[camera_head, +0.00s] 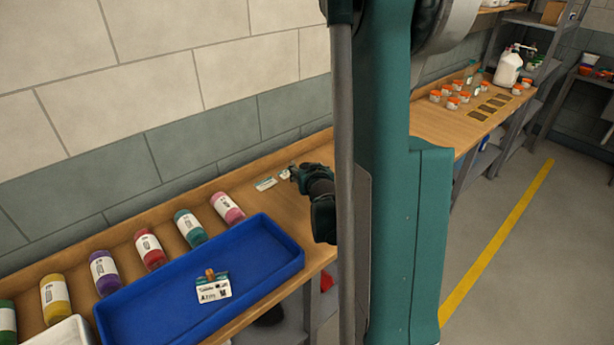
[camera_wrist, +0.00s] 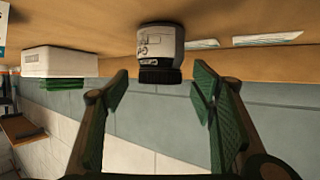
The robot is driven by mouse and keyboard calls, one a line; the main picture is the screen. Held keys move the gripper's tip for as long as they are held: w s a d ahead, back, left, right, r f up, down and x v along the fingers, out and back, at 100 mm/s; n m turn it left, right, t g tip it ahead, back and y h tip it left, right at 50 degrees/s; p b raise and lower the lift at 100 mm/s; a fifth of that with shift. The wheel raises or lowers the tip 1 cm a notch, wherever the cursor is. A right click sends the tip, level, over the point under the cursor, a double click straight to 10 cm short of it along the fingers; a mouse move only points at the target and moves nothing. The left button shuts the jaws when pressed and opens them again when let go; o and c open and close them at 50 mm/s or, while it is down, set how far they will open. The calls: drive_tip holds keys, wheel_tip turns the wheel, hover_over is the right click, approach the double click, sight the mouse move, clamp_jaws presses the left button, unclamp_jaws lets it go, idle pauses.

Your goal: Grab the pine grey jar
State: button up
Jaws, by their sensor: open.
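A jar (camera_wrist: 160,48) with a dark lid and a pale grey label with dark print shows in the wrist view, where the picture is upside down. It stands on the wooden bench top, lined up between the fingertips of my gripper (camera_wrist: 162,80). My gripper is open, with one green-padded finger on each side of the jar and a visible gap to both. In the head view my gripper (camera_head: 298,174) is low over the bench near the wall. The jar cannot be made out clearly there.
A white box (camera_wrist: 60,62) and flat cards (camera_wrist: 267,39) are near the jar. In the head view, a blue tray (camera_head: 255,225) with a name tag (camera_head: 213,288) and several coloured bottles (camera_head: 150,248) line the bench at left. Several orange-lidded jars (camera_head: 452,103) stand at the far right.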

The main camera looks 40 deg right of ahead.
drive_tip(key=shift+x, duration=0.95)
drive_tip(key=shift+c, duration=0.2)
drive_tip(key=c, duration=1.1)
